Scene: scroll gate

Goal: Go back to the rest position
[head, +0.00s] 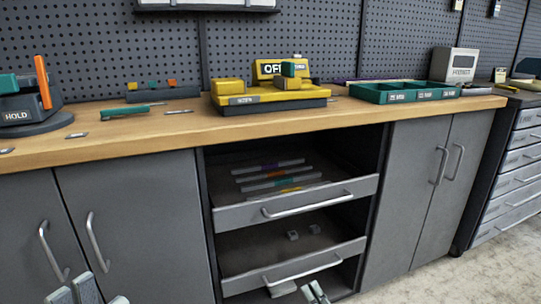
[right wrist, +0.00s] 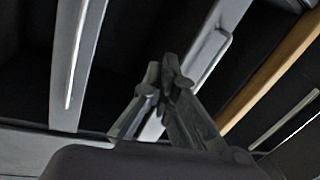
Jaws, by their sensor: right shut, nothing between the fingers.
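My right gripper (head: 316,292) shows at the bottom edge of the head view, in front of the lower drawer. In the right wrist view its fingertips (right wrist: 168,72) meet; it is shut and empty. Grey parts of my left gripper (head: 86,289) show at the bottom left of the head view, in front of the left cabinet doors. They are cut off by the frame, so I cannot tell whether it is open. Neither gripper visibly touches anything.
The wooden workbench (head: 180,133) carries a yellow device (head: 265,92), green trays (head: 405,93) and a HOLD stand (head: 28,103). An upper drawer (head: 300,205) with coloured strips and a lower drawer (head: 295,268) stand open. Cabinet doors (head: 130,220) are closed. Floor shows at the right.

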